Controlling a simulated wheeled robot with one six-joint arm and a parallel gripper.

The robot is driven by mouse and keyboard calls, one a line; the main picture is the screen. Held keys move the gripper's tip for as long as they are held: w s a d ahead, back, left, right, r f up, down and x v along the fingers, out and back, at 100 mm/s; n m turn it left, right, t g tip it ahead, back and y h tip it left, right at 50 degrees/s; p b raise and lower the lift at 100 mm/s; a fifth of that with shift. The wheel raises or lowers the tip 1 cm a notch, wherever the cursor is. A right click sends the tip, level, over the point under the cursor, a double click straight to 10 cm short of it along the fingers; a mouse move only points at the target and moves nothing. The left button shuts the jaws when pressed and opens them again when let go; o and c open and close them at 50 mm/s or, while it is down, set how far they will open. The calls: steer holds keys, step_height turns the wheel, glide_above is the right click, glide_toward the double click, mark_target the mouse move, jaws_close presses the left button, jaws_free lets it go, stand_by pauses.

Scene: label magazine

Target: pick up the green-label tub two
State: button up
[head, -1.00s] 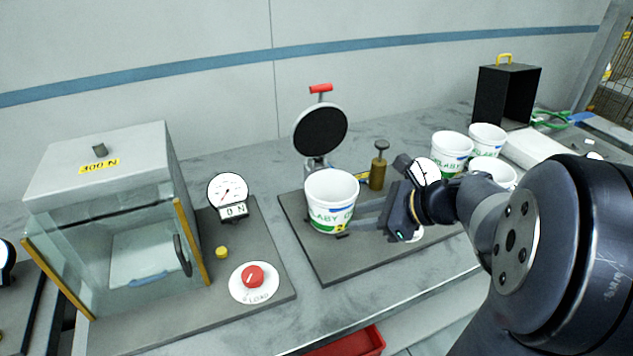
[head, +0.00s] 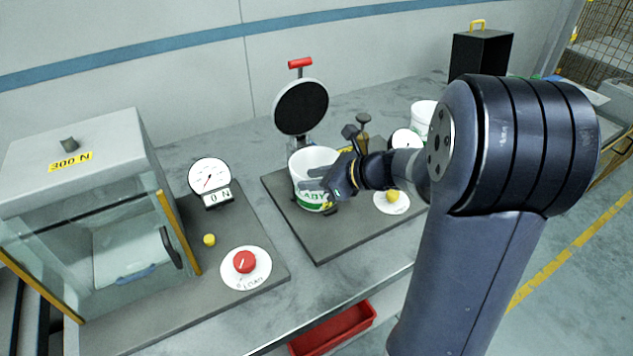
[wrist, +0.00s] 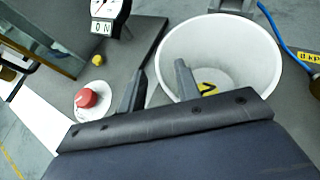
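A white tub with green lettering (head: 315,158) stands upright on the dark plate in front of the open round press.
The press with its raised black disc (head: 301,107) stands behind the tub. A brass-coloured plunger (head: 363,136) is to the right. Left are a gauge (head: 209,174), a red knob (head: 244,262) and a glass-fronted box (head: 130,240). Another white tub (head: 424,114) shows behind my arm.

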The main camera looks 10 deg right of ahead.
steer(key=shift+w+a+f, duration=0.3)
steer(key=shift+a+f, duration=0.05)
steer(key=shift+a, duration=0.1)
steer(key=shift+c, duration=0.5)
jaws_close()
